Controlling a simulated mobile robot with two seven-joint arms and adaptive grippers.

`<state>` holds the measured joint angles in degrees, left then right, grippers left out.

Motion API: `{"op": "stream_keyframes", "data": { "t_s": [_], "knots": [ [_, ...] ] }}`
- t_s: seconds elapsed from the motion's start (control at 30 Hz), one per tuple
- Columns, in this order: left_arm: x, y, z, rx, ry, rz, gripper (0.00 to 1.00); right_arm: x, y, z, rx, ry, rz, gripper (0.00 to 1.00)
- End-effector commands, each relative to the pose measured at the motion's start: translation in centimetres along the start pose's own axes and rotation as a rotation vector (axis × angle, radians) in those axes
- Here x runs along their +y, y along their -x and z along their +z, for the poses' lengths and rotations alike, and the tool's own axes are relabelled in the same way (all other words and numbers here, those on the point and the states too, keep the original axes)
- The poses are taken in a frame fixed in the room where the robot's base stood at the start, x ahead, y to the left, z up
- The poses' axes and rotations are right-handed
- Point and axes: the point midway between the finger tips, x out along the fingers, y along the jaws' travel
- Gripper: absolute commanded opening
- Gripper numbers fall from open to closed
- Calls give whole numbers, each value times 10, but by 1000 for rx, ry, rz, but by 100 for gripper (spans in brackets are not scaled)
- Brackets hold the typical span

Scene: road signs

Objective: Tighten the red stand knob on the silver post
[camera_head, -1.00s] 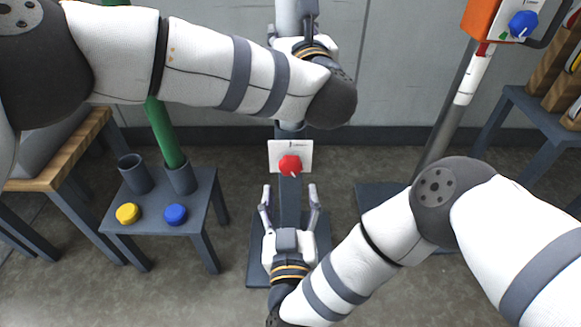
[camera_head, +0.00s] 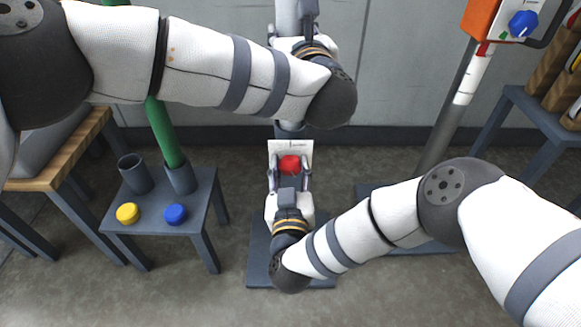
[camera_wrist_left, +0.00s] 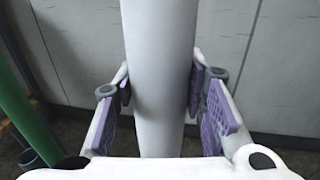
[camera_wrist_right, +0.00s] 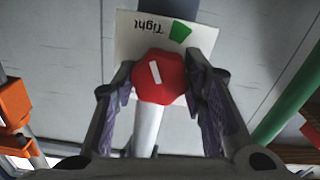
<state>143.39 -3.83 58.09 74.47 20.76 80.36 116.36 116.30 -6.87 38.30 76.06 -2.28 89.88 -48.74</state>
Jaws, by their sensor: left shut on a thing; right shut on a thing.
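The silver post (camera_head: 286,14) stands upright at the top centre of the head view and fills the middle of the left wrist view (camera_wrist_left: 160,70). My left gripper (camera_head: 303,42) is shut on the post, its purple pads on both sides. The red knob (camera_head: 289,164) sits on a white plate (camera_head: 300,150) on the stand. My right gripper (camera_head: 290,172) is shut on the knob from both sides. In the right wrist view the red knob (camera_wrist_right: 158,78) has a white mark. The plate behind reads "Tight", beside a green patch (camera_wrist_right: 180,31) right of the mark.
A small table (camera_head: 146,222) at left holds yellow (camera_head: 127,213) and blue (camera_head: 175,214) caps and a green pole (camera_head: 164,133) in a tube. An orange box with a blue knob (camera_head: 522,23) is at upper right.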

Motion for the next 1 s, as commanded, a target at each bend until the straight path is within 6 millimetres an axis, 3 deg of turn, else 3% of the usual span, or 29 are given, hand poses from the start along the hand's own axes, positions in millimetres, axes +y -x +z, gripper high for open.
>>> {"op": "stream_keyframes", "data": {
  "t_s": [0.37,1.0],
  "knots": [
    [0,0,0,-1,0,1,0,0,0,0,1,-104,1,11],
    [0,0,0,-1,0,1,0,0,0,-1,2,-608,0,11]
  ]
}}
